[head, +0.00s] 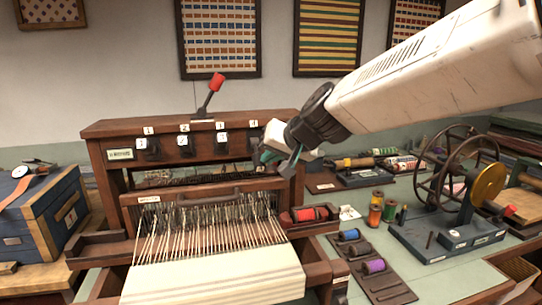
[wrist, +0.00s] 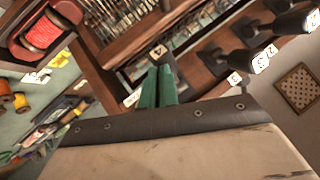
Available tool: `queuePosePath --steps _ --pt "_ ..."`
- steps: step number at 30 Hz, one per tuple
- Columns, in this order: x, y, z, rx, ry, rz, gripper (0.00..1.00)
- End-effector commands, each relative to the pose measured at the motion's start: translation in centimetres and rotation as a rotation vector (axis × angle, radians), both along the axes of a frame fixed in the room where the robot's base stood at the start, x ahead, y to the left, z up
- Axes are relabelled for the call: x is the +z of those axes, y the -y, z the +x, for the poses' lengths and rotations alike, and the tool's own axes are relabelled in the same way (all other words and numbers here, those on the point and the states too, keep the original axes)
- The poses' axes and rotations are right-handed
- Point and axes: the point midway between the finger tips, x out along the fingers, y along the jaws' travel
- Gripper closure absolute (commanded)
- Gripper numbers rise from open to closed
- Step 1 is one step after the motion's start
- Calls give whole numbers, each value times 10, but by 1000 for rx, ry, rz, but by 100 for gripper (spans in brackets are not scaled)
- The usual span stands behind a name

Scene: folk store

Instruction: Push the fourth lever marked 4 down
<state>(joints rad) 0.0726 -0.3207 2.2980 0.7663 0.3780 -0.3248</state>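The wooden loom (head: 190,127) has a row of dark levers with white number tags across its upper front beam. Levers 1 (head: 152,147), 2 (head: 186,145) and 3 (head: 222,142) show in the head view. The fourth lever's place at the right end is mostly covered by my gripper (head: 280,160). In the wrist view, my gripper's green fingers (wrist: 158,85) lie close together, with nothing seen between them. A dark knob with a pale top (wrist: 158,54), perhaps the fourth lever, shows just beyond the fingertips; I cannot tell whether they touch.
A red-knobbed lever (head: 217,82) stands on top of the loom. A winding wheel (head: 450,180) and loose thread spools stand on the right table. A blue chest (head: 40,220) is at left.

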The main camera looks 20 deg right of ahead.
Motion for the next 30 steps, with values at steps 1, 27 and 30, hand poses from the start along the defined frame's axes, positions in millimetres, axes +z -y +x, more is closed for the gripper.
queuePosePath --steps 1,27,30 --pt "-6 -1 -1 3 -13 1 100" --pt "43 22 -78 4 2 0 100" --pt "46 24 -93 6 2 0 100"
